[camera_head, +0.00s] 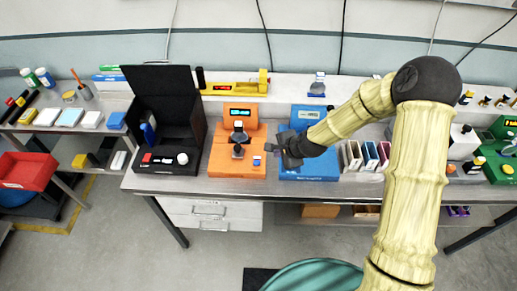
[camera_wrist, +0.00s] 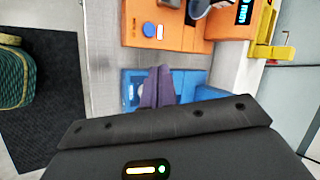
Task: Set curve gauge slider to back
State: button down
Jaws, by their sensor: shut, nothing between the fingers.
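My gripper (camera_head: 284,151) is shut and empty above the blue module (camera_head: 318,167) on the workbench. In the wrist view its dark fingers (camera_wrist: 160,74) lie together over the blue module (camera_wrist: 187,84), hiding part of it. The blue module has a raised back part with a small screen (camera_head: 308,114); my arm covers some of it. To its left stands an orange module (camera_head: 222,160) with a lit screen and a dark fixture (camera_head: 238,140). No part is clearly identifiable as the curve gauge slider, and its position cannot be told.
An open black case (camera_head: 172,90) stands left of the orange module. A yellow device (camera_head: 232,88) lies on the shelf behind. Several coloured upright pieces (camera_head: 370,154) stand right of the blue module. Bare bench top (camera_head: 185,186) shows along the front edge.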

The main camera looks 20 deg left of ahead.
jog(key=s+d+r+n+h, duration=0.2)
jog(key=s+d+r+n, duration=0.1)
jog(key=s+d, duration=0.3)
jog(key=s+d+r+n+g+h+b, duration=0.1)
jog(key=s+d+r+n, duration=0.3)
jog(key=d, duration=0.6)
jog(key=s+d+r+n+h+b, duration=0.1)
jog(key=s+d+r+n+h, duration=0.1)
jog(key=s+d+r, duration=0.3)
jog(key=s+d+n, duration=0.1)
jog(key=s+d, duration=0.1)
jog(key=d, duration=0.2)
jog(key=shift+s+r+n+g+h, duration=0.2)
jog(key=shift+s+n+g+h, duration=0.1)
jog(key=shift+g, duration=0.1)
